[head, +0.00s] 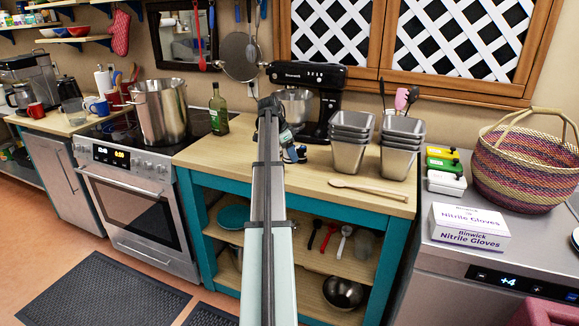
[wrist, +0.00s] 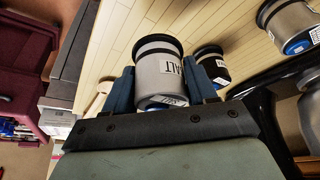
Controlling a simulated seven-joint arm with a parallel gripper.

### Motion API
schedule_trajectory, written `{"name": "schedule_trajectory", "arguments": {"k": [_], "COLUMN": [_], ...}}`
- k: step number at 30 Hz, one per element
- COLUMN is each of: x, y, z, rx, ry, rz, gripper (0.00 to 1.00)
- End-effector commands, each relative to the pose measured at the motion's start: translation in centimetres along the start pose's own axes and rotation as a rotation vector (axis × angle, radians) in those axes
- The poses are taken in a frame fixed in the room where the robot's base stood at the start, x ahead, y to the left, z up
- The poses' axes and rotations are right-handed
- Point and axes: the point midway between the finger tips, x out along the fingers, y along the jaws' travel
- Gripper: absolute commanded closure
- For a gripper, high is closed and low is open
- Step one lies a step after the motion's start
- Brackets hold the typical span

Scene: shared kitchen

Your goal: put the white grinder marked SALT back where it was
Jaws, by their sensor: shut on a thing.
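My gripper (wrist: 162,88) is shut on a pale grey-white grinder (wrist: 150,72) with a dark rim, one blue finger on each side of it. Its label shows the letters "ALT", with the rest cut off from sight. In the head view my gripper (head: 290,152) is over the wooden counter in front of the black stand mixer, and my arm hides most of the grinder. In the wrist view a dark-topped container (wrist: 212,66) with a white label stands just beyond the right finger. Another labelled container (wrist: 290,25) with a blue part is at the upper right.
The black stand mixer (head: 312,92) stands behind my gripper. Stacked metal pans (head: 350,138) and a wooden spoon (head: 370,188) are to the right. A green bottle (head: 218,110) and a steel pot (head: 160,110) are to the left. Bare counter (head: 225,150) shows left of my arm.

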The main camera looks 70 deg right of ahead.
Motion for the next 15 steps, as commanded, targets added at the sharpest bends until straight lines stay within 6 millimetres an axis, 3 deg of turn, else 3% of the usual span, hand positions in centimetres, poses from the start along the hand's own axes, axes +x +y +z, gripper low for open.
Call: {"name": "schedule_trajectory", "arguments": {"k": [15], "x": [4.7], "y": [0.0], "z": [2.0], "rx": [-0.002], "ry": [0.000], "rz": [0.000], "gripper": [0.93]}}
